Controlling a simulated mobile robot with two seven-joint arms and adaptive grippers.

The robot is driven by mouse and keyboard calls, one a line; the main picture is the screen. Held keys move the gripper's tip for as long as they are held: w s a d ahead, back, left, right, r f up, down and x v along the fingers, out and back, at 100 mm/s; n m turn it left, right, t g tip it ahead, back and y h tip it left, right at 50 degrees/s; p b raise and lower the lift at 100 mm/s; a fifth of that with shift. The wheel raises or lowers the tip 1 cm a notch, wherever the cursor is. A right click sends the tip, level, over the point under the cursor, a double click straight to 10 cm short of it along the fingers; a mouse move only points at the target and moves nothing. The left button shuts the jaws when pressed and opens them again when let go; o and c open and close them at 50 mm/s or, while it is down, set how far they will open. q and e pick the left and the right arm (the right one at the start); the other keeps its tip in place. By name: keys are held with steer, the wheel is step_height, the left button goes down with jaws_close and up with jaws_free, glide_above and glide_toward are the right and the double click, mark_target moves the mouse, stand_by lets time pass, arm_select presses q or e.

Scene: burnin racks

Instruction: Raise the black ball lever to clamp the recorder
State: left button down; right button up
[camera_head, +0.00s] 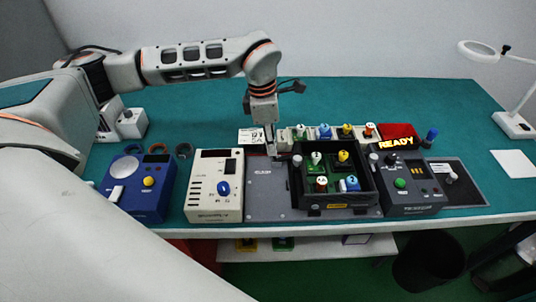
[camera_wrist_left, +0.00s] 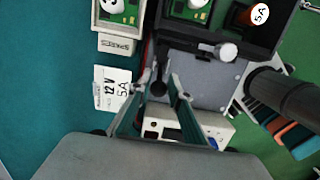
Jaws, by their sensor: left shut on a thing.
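My left gripper (camera_head: 271,150) reaches down at the back edge of the grey plate (camera_head: 265,195). In the left wrist view its two fingers (camera_wrist_left: 166,88) are closed around the black ball lever (camera_wrist_left: 158,89), whose dark knob shows between the tips. In the head view the fingers hide the lever. A beige box with a blue knob (camera_head: 216,187), perhaps the recorder, stands at the plate's left; part of it also shows in the left wrist view (camera_wrist_left: 205,127). My right gripper is not in view.
Right of the plate is a black tray (camera_head: 341,211) with several small boards, then a dark tester (camera_head: 411,196) under a lit READY sign (camera_head: 396,142). A blue box (camera_head: 140,205) stands at left. A paper label (camera_head: 250,135) lies behind the plate.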

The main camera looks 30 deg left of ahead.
mark_target(279, 159)
arm_select(q)
steer(key=shift+w+d+r, duration=0.1)
steer(key=shift+w+d, duration=0.25)
steer(key=shift+d, duration=0.35)
steer(key=shift+w+d, duration=0.25)
steer(key=shift+d, duration=0.05)
steer(key=c, duration=2.8)
jaws_free()
steer(key=o, duration=0.8)
steer(key=shift+c, duration=0.2)
step_height(279, 159, up, 9)
steer(key=shift+p, duration=0.4)
